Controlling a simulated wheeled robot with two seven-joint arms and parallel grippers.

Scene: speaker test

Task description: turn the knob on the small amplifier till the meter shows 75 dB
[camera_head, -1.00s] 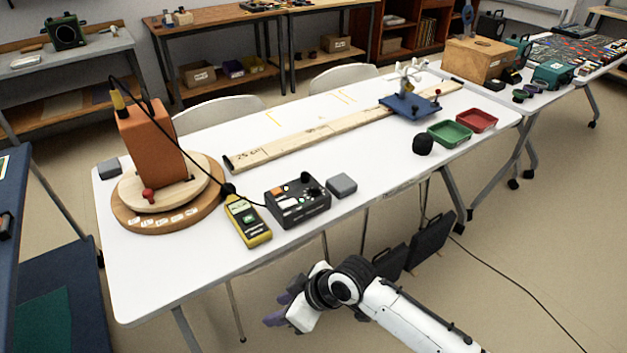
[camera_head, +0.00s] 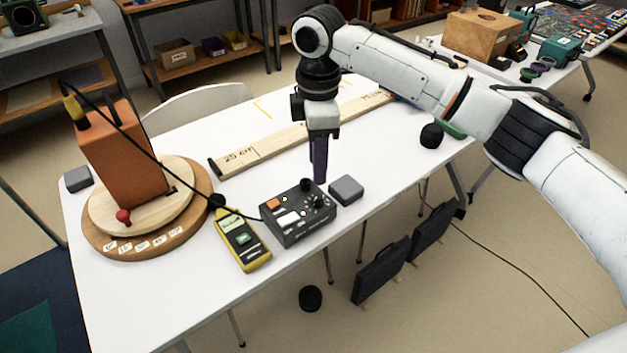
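The small amplifier (camera_head: 303,220) is a dark box near the front edge of the white table. Its top has an orange part, a white panel and several black knobs; the large knob (camera_head: 306,185) is at the back. My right gripper (camera_head: 320,180) points straight down at the back right of the amplifier, its purple fingertips close beside the large knob. I cannot tell whether they touch it, nor whether the fingers are apart, as they appear edge-on. The yellow sound meter (camera_head: 242,240) lies left of the amplifier; its reading is too small to read. My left gripper is out of view.
An orange speaker (camera_head: 125,155) stands on a round wooden turntable (camera_head: 98,238) at left, with a black cable running to the amplifier. A grey block (camera_head: 346,189) lies just right of the amplifier. A marked plank (camera_head: 262,146) lies behind. The front left tabletop is clear.

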